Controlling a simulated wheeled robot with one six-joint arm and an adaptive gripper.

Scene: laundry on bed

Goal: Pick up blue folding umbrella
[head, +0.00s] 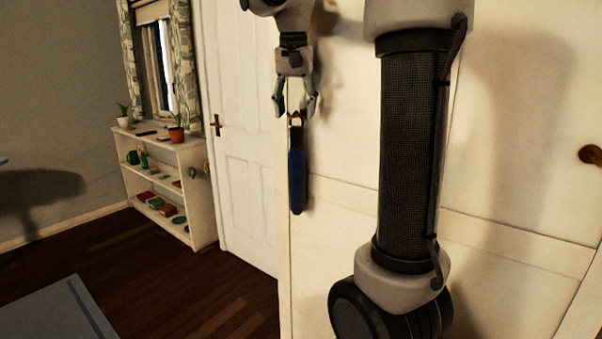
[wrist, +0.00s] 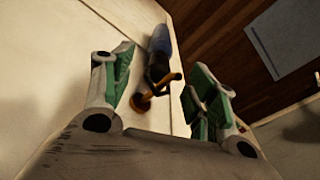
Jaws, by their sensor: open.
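The blue folding umbrella (head: 297,182) hangs upright against a white panel, below a small brass hook (head: 296,118). My gripper (head: 295,112) points down from above, its fingers apart on either side of the hook and the umbrella's top in this view. In the wrist view the umbrella (wrist: 160,44) extends away between the open fingers, with its dark top end beside the brass hook (wrist: 146,100). The gripper (wrist: 157,70) holds nothing. Whether a finger touches the umbrella or hook, I cannot tell.
The white panel (head: 345,200) stands close behind the umbrella. A brass knob (head: 591,154) sticks out at the right. A white door (head: 243,130) and a low shelf (head: 200,215) with plants stand at the left. The dark wooden floor (head: 190,285) is open beside a blue-grey rug (head: 50,315).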

